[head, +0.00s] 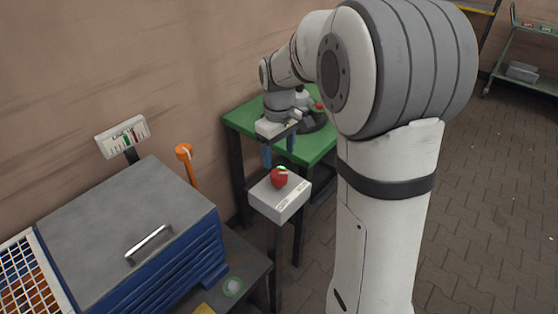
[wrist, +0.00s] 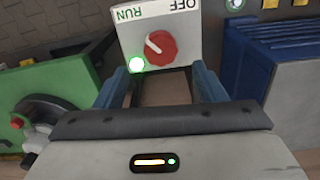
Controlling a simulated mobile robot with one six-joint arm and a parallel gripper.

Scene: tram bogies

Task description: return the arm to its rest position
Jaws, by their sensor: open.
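My gripper (head: 279,154) is open and empty, its two blue fingers pointing down just behind and above a pale switch box (head: 280,198) on a post. In the wrist view my gripper (wrist: 159,72) shows both fingers apart, with the switch box (wrist: 190,20) beyond the tips. The box carries a red knob (head: 279,177), also seen in the wrist view (wrist: 162,48). The knob's white mark points toward the RUN label, and a green lamp (wrist: 136,64) glows beside it. No contact with the knob shows. My arm reaches out across the middle of the head view.
A green table (head: 240,121) with a machine stands behind the post. A blue drawer cabinet (head: 175,265) with a grey top is at left, beside an orange-topped post (head: 184,152) and a gauge sign (head: 123,136). The paved floor (head: 480,210) at right is clear.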

